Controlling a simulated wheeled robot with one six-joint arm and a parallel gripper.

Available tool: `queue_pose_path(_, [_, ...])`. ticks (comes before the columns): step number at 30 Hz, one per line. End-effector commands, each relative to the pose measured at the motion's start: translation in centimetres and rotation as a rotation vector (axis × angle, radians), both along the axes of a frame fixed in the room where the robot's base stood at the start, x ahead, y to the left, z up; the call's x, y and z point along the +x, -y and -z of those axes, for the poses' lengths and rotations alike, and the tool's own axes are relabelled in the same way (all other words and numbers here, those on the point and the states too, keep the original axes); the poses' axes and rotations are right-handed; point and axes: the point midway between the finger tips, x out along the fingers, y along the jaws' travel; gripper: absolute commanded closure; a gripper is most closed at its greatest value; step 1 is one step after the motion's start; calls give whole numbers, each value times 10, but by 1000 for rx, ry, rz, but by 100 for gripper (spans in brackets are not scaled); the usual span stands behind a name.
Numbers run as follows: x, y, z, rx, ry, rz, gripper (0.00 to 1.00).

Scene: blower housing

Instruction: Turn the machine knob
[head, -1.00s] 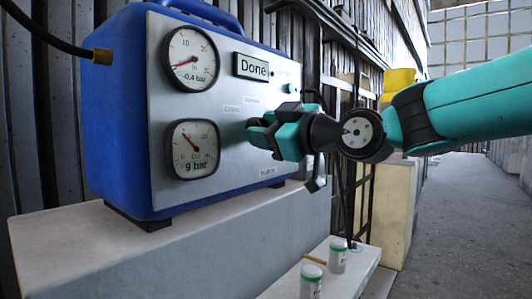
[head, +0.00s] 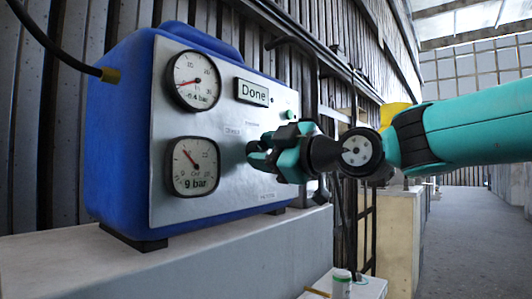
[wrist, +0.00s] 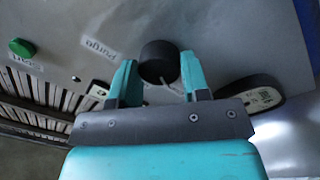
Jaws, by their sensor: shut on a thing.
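The machine (head: 215,130) is a blue box with a grey front panel. Its black round knob (wrist: 160,60) shows in the wrist view, between the two teal fingers of my gripper (wrist: 158,72), which is shut on it. In the head view my gripper (head: 255,153) reaches the panel from the right and hides the knob. The display (head: 252,92) reads "Done". A label reading "Purge" (wrist: 99,43) is left of the knob in the wrist view.
Two round gauges sit on the panel, an upper one (head: 195,80) and a lower one reading 9 bar (head: 193,166). A green button (wrist: 22,48) is on the panel. The machine stands on a pale plinth (head: 60,265). A white-and-green container (head: 342,282) stands below right. The aisle at right is clear.

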Motion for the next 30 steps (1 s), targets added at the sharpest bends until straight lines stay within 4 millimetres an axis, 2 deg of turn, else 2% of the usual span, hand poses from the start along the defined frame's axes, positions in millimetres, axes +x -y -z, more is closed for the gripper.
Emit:
queue_pose_path(1, [0,0,0,-1,2,2,81])
queue_pose_path(2, [0,0,0,-1,2,2,55])
queue_pose_path(5, [0,0,0,0,1,2,32])
queue_pose_path(16, [0,0,0,1,0,1,32])
queue_pose_path(20, [-4,6,0,0,0,2,32])
queue_pose_path(23, [-13,17,0,0,1,4,32])
queue_pose_path(30, [-50,64,3,1,1,9,32])
